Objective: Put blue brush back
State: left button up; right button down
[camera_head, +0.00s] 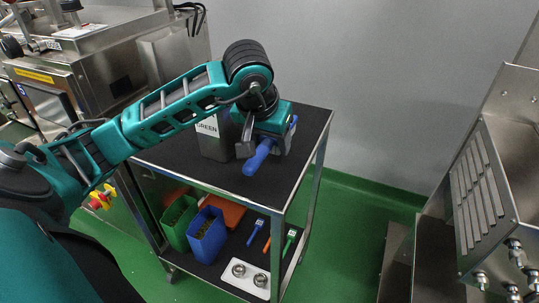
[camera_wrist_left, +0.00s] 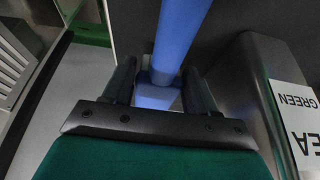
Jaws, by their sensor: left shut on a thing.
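The blue brush (camera_head: 259,157) is held by my left gripper (camera_head: 250,146) at the cart's black top shelf (camera_head: 312,124). Its round blue handle points toward the front of the cart, and more blue shows behind the gripper. In the left wrist view, the blue handle (camera_wrist_left: 182,38) runs between the two dark fingers of my left gripper (camera_wrist_left: 160,92), which are shut on it. I cannot tell whether the brush touches the shelf. The bristles are not clearly visible. My right gripper is out of view.
A metal container labelled GREEN (camera_head: 213,145) stands just left of the gripper. The lower shelf holds a green bin (camera_head: 178,222), a blue bin (camera_head: 206,238), small blue, orange and green tools, and a white plate (camera_head: 246,282). Steel machines flank the cart.

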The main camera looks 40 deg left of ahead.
aim_at(269, 168)
pick_arm(q)
jog(key=shift+f, duration=1.8)
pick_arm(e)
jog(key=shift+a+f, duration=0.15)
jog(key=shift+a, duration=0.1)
pick_arm(q)
jog(key=shift+b, duration=0.35)
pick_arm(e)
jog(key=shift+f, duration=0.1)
pick_arm(q)
jog(key=o, duration=0.5)
jog(key=shift+f, duration=0.2)
jog(key=o, duration=0.4)
jog(key=shift+r, duration=0.1)
jog(key=shift+o, duration=0.2)
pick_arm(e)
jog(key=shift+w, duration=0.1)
pick_arm(q)
jog(key=shift+r, duration=0.25)
jog(key=p+v, duration=0.2)
jog(key=v, duration=0.8)
jog(key=shift+s+r, duration=0.2)
jog(key=shift+r, duration=0.1)
jog(key=shift+s+r, duration=0.25)
jog(key=shift+r, duration=0.25)
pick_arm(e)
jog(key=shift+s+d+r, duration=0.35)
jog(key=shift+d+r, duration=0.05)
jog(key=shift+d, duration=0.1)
